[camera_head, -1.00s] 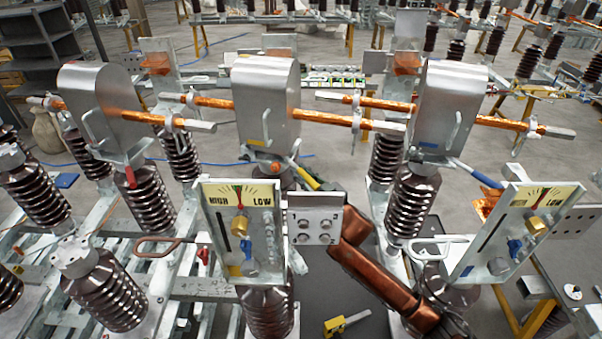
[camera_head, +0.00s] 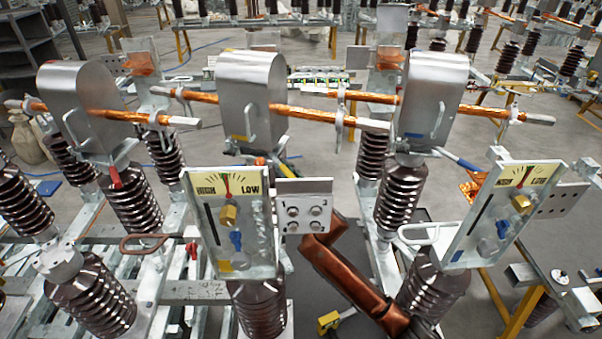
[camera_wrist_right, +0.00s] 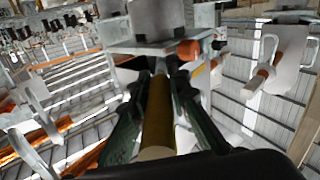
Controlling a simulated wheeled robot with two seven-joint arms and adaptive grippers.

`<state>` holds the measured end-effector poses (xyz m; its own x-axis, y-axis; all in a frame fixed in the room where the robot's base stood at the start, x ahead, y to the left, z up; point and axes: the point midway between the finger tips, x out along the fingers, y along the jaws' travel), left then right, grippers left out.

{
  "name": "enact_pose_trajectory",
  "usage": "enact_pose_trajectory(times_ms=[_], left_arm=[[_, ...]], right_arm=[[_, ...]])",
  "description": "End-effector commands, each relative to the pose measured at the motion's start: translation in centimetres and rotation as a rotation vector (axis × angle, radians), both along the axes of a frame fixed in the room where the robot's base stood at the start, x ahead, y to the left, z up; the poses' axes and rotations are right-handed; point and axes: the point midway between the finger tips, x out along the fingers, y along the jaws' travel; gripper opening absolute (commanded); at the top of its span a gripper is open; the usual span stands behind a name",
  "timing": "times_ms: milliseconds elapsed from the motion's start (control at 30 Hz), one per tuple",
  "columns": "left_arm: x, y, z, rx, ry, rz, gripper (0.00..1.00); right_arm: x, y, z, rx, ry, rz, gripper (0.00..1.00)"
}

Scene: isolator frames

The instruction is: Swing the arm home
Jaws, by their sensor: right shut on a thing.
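The middle switch unit has a grey metal hood (camera_head: 250,95) with copper rods on both sides. A yellow handle (camera_head: 284,165) juts out below the hood, its lower end hidden behind a bolted plate. In the right wrist view, my right gripper (camera_wrist_right: 160,92) has its dark fingers on both sides of a yellow cylinder (camera_wrist_right: 157,125), apparently this handle, and is shut on it. In the head view, my brown right arm comes up from the lower right and passes behind the plate; the fingers are hidden there. My left gripper is not in view.
A HIGH/LOW gauge panel (camera_head: 230,220) with its bolted plate (camera_head: 303,205) stands in front of the handle. A second gauge panel (camera_head: 505,215) is at the right. Brown ribbed insulators (camera_head: 95,295) and metal rails crowd the left. A blue-handled lever (camera_head: 458,159) is on the right unit.

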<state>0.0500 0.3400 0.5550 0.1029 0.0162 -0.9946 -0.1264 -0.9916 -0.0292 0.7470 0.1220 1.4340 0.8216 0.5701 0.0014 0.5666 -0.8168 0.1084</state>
Motion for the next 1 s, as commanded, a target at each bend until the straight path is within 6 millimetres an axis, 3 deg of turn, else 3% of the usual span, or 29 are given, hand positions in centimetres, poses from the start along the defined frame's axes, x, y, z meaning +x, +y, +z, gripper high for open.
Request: enact_pose_trajectory(times_ms=[100,367,400,633,1000], left_arm=[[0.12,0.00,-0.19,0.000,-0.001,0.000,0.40],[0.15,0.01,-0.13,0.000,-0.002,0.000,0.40],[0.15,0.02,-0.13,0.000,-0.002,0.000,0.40],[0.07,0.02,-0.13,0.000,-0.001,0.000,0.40],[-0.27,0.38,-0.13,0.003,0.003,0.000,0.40]], right_arm=[[-0.25,1.17,-0.25,-0.002,0.004,0.006,0.00],[-0.32,1.47,-0.26,-0.004,0.005,0.010,0.00],[-0.34,1.47,-0.26,-0.003,0.006,0.010,0.17],[-0.27,1.23,-0.18,-0.003,0.004,0.008,0.33],[-0.49,0.78,-0.13,-0.002,0.003,0.004,0.34]])
